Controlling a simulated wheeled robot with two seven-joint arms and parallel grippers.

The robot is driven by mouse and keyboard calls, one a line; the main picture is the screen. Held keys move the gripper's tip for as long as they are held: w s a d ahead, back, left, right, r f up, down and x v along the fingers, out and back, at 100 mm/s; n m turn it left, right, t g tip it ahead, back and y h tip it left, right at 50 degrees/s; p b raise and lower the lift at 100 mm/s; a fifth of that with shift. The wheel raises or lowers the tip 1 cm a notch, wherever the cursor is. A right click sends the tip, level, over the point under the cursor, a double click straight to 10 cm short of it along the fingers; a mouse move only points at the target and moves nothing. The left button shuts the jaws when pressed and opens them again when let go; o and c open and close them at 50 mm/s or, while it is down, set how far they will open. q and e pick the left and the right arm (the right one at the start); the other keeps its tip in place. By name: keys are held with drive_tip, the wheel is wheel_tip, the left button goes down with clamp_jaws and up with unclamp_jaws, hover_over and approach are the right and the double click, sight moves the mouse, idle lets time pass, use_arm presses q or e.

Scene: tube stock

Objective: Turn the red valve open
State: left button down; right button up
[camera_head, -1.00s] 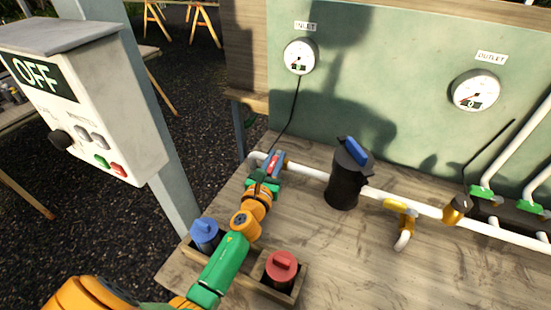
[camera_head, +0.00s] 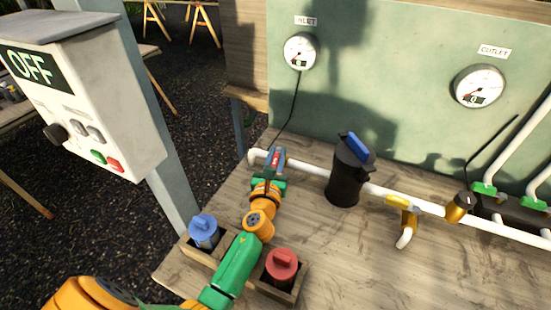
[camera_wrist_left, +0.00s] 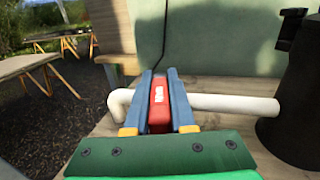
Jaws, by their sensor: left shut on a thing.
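The red valve handle (camera_wrist_left: 160,103) is a red bar with a small white label, standing between the two blue fingers of my left gripper (camera_wrist_left: 160,100) in the left wrist view. The gripper is shut on it. In the head view, my left gripper (camera_head: 275,167) sits at the left end of the white pipe (camera_head: 310,168), with a little red of the handle (camera_head: 275,164) showing between the fingers. The handle points away from me, across the pipe's run. The valve body is hidden behind the gripper. My right gripper is not in view.
A black filter housing (camera_head: 346,180) with a blue top stands right of the valve. A control box (camera_head: 90,110) reading OFF is at left.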

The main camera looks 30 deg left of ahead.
sight(277, 155)
use_arm(q)
drive_tip(key=c, duration=0.8)
unclamp_jaws()
drive_tip(key=shift+o, duration=0.2)
drive_tip(key=r+p, duration=0.4)
drive_tip(key=r, duration=0.1)
drive_tip(key=shift+s+d, duration=0.15)
drive_tip(key=shift+s, duration=0.05)
drive_tip(key=s+r+p, duration=0.1)
drive_tip(key=s+d+r+p, duration=0.1)
drive_tip(key=r, duration=0.1)
drive_tip(key=s+r+p, duration=0.1)
drive_tip(key=shift+s+d+r, duration=0.15)
drive_tip(key=shift+s+d, duration=0.15)
drive_tip(key=s+d+r, duration=0.3)
drive_tip(key=s+d, duration=0.1)
drive_tip(key=s, duration=0.4)
drive_tip(key=shift+s+r, duration=0.3)
